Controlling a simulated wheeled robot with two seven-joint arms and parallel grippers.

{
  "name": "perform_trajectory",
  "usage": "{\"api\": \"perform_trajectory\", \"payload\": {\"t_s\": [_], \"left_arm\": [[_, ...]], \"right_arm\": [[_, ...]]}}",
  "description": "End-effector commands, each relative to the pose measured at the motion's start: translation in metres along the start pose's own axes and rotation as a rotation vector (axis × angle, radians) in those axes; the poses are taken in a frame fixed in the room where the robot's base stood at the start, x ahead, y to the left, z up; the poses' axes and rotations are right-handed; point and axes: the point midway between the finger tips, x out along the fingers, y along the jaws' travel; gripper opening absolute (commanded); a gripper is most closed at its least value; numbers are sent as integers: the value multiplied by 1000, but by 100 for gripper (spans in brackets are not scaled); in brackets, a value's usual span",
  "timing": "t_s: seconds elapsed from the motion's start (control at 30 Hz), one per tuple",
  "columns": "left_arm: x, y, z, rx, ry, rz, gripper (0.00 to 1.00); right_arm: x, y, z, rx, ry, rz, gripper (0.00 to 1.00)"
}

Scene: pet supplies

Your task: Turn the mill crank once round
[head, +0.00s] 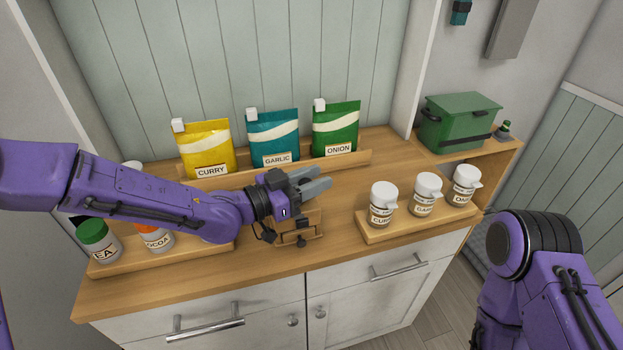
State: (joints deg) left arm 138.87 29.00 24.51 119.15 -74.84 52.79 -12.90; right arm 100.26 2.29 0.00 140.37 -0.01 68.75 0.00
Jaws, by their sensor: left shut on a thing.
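The wooden mill (300,232), a small box with a drawer and a dark knob, stands on the counter in the middle. My left gripper (312,184) is over the top of the mill, its grey fingers pointing right. It is shut on the mill crank, which is mostly hidden behind the gripper and wrist. The crank's exact angle cannot be told. My right arm shows at the lower right, but its gripper is out of view.
Yellow curry (206,150), teal garlic (273,138) and green onion (336,130) bags stand behind the mill. White-lidded jars (424,195) stand on a wooden tray at right. Lidded jars (97,240) stand under my left arm. A green bin (458,122) is at far right.

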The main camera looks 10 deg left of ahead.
Motion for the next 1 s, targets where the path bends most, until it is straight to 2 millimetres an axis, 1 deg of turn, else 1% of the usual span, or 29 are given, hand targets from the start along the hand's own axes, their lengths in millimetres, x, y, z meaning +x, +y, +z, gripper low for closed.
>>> {"api": "perform_trajectory", "payload": {"t_s": [0.13, 0.17, 0.2, 0.23, 0.47, 0.57, 0.67, 0.8, 0.9, 1.0], "left_arm": [[0, 0, -1, 0, 3, -2, 0], [0, 0, -2, 0, 3, -2, 38], [0, 0, -2, 0, 4, -2, 51], [0, 0, -1, 0, 3, -2, 56], [0, 0, -1, 0, 2, -2, 56], [-4, -1, 0, 1, 2, -2, 56], [-20, -1, 1, -1, 3, -4, 56], [-55, -1, 1, 0, 7, -4, 56], [-77, -1, -1, 0, 7, -4, 56], [-94, -1, -2, 2, 5, -3, 56]], "right_arm": [[0, 0, 0, 0, 0, 0, 43], [0, 0, 0, 0, 0, 0, 43], [0, 0, 0, 0, 0, 0, 43], [0, 0, 0, 0, 0, 0, 43], [0, 0, 0, 0, 0, 0, 43], [2, 0, 1, 0, 0, 0, 43], [7, -1, 3, 0, 0, 0, 43], [15, -1, 6, 0, 0, 0, 43], [17, -2, 7, 0, 0, 0, 43], [17, -2, 7, 0, 0, 0, 43]]}}
